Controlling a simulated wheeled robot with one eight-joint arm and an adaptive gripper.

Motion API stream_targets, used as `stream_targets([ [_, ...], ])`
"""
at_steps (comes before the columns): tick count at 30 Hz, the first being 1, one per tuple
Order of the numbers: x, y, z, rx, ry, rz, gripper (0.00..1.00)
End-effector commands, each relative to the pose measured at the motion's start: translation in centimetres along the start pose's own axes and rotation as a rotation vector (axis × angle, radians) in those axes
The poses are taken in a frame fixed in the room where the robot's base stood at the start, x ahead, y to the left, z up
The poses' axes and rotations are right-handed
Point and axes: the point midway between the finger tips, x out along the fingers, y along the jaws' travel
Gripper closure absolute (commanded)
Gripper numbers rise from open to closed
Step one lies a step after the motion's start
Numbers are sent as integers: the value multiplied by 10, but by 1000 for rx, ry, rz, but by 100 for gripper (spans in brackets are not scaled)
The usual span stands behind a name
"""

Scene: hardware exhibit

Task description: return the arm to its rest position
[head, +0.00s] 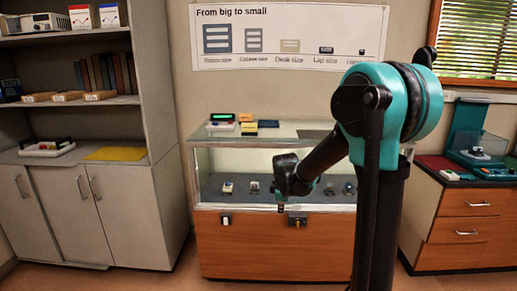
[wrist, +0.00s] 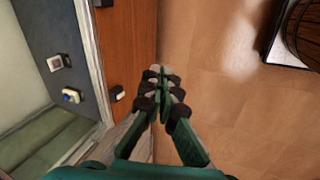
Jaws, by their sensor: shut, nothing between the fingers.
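My arm (head: 392,115) rises at the right of centre in the head view, teal and black, and bends down to the left. Its end hangs in front of the display case. My gripper (head: 283,203) points down there, and its fingers are small and dark in that view. In the wrist view my gripper (wrist: 162,78) has its green and black fingers together, with nothing between them. It is over the floor, beside the wooden front of the case. I cannot tell its exact distance from the case.
The glass display case (head: 280,245) with a wooden base stands close ahead. A grey cabinet (head: 100,215) with shelves is at the left, and wooden drawers (head: 465,230) are at the right. Open floor (wrist: 235,120) shows beside the case. A dark-edged object (wrist: 295,35) stands at the upper right.

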Motion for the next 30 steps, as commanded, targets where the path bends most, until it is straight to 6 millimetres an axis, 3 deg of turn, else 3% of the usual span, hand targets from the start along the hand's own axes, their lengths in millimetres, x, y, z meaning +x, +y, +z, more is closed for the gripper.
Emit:
stream_targets([
  [3,-18,-38,38,236,1,-1,100],
  [9,-38,-107,90,642,4,-1,100],
  [18,-46,-208,143,1185,10,-1,100],
  [24,-44,-238,154,1351,13,-1,100],
  [30,-44,-241,155,1372,14,-1,100],
])
